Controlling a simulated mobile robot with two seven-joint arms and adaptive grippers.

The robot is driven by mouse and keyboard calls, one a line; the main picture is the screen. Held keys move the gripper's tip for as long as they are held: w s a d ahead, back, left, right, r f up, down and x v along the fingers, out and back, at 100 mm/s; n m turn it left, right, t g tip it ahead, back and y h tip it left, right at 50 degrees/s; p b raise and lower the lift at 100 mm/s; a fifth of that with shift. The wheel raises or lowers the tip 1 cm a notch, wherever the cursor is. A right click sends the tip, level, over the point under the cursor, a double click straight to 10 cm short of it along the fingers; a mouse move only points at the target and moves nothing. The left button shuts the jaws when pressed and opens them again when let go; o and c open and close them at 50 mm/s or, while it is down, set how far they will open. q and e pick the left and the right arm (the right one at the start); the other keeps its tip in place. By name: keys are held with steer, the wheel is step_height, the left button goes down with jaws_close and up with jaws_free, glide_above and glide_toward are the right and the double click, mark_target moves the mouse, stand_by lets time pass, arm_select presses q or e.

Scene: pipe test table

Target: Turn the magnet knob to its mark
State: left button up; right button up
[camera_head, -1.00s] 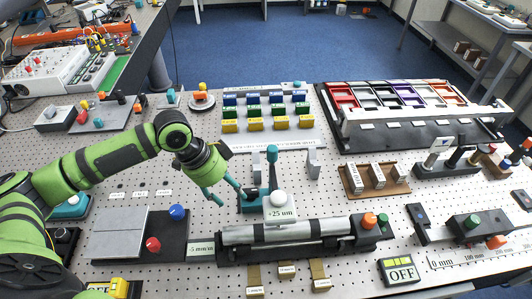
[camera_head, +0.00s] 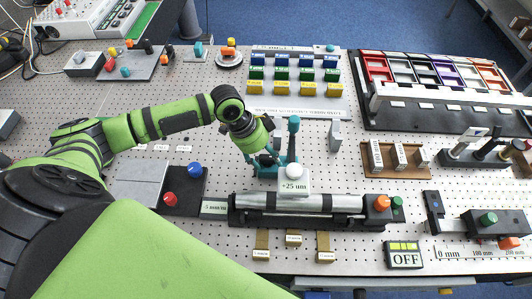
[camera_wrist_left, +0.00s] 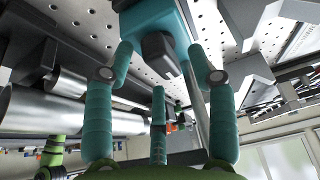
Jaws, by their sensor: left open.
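In the left wrist view the teal block (camera_wrist_left: 153,20) carries a dark knob (camera_wrist_left: 159,46), which I take to be the magnet knob. My left gripper (camera_head: 269,158) is at this base. In the wrist view its teal fingers (camera_wrist_left: 160,52) are spread open on both sides of the knob, with a gap visible on each side. I cannot make out the mark. The right gripper is not in view.
A grey cylinder rig (camera_head: 300,203) lies just in front of the base. A grey upright bracket (camera_head: 335,135) stands to its right. Coloured blocks (camera_head: 293,75) stand behind. A brown rack (camera_head: 397,158) is farther right.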

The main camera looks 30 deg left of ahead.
arm_select(q)
jaws_close()
steer(key=shift+s+d+n+t, duration=0.15)
steer(key=shift+n+t, duration=0.35)
steer(key=shift+n, duration=1)
steer(key=n, duration=0.1)
steer(key=n+y, duration=0.1)
steer(key=n, duration=0.1)
steer(key=n+t+y, duration=0.1)
steer(key=n, duration=0.1)
steer(key=shift+d, duration=0.25)
steer(key=n, duration=0.2)
steer(key=n+y, duration=0.1)
steer(key=n, duration=0.1)
steer(key=n+y, duration=0.1)
steer(key=shift+w+d+n+t, duration=0.15)
steer(key=shift+w+n+t, duration=0.15)
steer(key=shift+n, duration=0.1)
steer(key=shift+w+n+y, duration=0.1)
steer(key=shift+n+y, duration=0.9)
steer(key=shift+n, duration=1.1)
jaws_free()
steer(key=shift+r, duration=0.1)
